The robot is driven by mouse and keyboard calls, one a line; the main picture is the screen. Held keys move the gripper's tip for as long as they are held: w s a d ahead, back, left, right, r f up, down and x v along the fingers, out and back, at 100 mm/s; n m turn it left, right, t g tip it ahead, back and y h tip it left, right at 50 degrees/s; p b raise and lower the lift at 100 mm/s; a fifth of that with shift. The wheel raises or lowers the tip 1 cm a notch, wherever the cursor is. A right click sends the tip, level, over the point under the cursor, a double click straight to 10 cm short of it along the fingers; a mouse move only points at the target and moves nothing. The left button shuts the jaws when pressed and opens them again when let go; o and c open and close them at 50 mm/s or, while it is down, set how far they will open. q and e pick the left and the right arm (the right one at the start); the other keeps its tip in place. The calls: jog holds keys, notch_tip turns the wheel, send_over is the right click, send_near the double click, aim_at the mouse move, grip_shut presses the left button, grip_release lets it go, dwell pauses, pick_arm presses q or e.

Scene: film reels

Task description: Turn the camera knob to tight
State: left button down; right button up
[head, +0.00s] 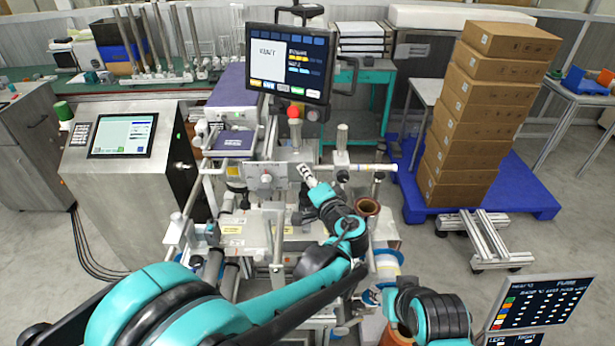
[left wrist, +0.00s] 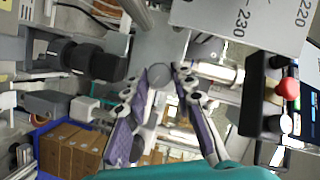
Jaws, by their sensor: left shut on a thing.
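My left gripper (head: 306,172) reaches from the left to the middle of the machine, in front of its light metal plate (head: 268,178). In the left wrist view, its two fingers (left wrist: 168,80) are closed in around a small grey round knob (left wrist: 159,75), which sits between the fingertips. The knob's mark or setting cannot be read. A black cylindrical part (left wrist: 93,61), which looks like the camera, lies left of the fingers in that view. In the head view the knob is too small or hidden to tell. My right arm shows at lower right; its gripper cannot be made out.
A monitor (head: 290,64) hangs above the machine, with a red knob (head: 293,112) below it. A plate with a printed scale (left wrist: 245,22) is close to the fingers at upper right. Boxes (head: 470,130) stand on a blue pallet (head: 540,196) at right.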

pick_arm(q)
jog(key=c, duration=1.5)
grip_release()
jog(key=shift+c, duration=0.2)
jog(key=v, duration=0.7)
jog(key=shift+s, duration=0.25)
jog(key=shift+d+r, duration=0.1)
